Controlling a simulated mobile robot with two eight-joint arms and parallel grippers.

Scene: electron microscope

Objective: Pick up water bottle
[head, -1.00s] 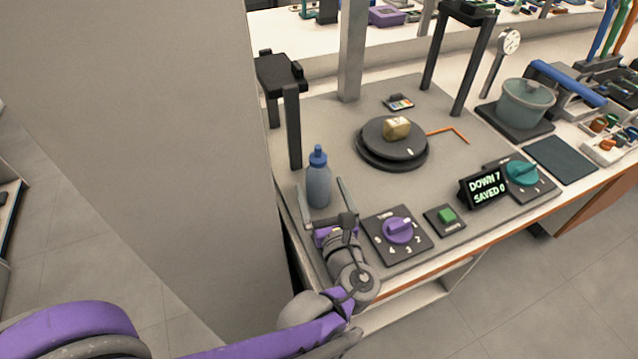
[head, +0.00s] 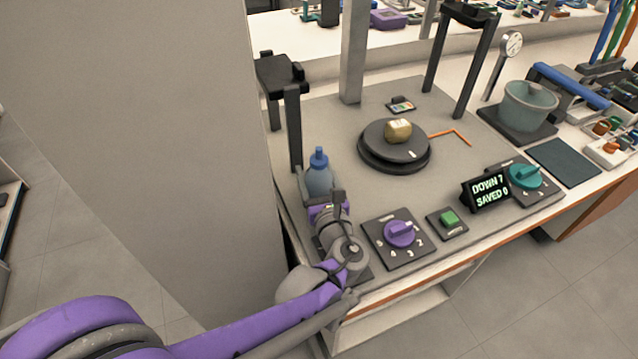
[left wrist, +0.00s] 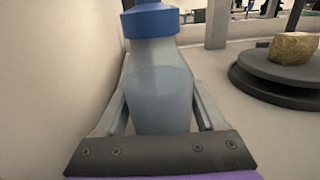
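The water bottle (head: 319,172), grey-blue with a blue cap, stands upright at the left end of the bench. My left gripper (head: 318,178) is at the bottle, its fingers on either side of the body. In the left wrist view the bottle (left wrist: 160,85) fills the middle between the two fingers of the left gripper (left wrist: 162,108). The fingers are spread, and a narrow gap shows beside the lower bottle; contact farther along the fingers is hard to tell. The bottle's base is hidden behind the gripper in the head view. My right gripper is not in view.
A black stand (head: 291,125) rises just behind the bottle. A purple knob panel (head: 400,235) and green button (head: 449,219) lie to the right. A round dark turntable (head: 394,157) carries a tan lump (head: 398,131). A large grey column (head: 190,120) is close on the left.

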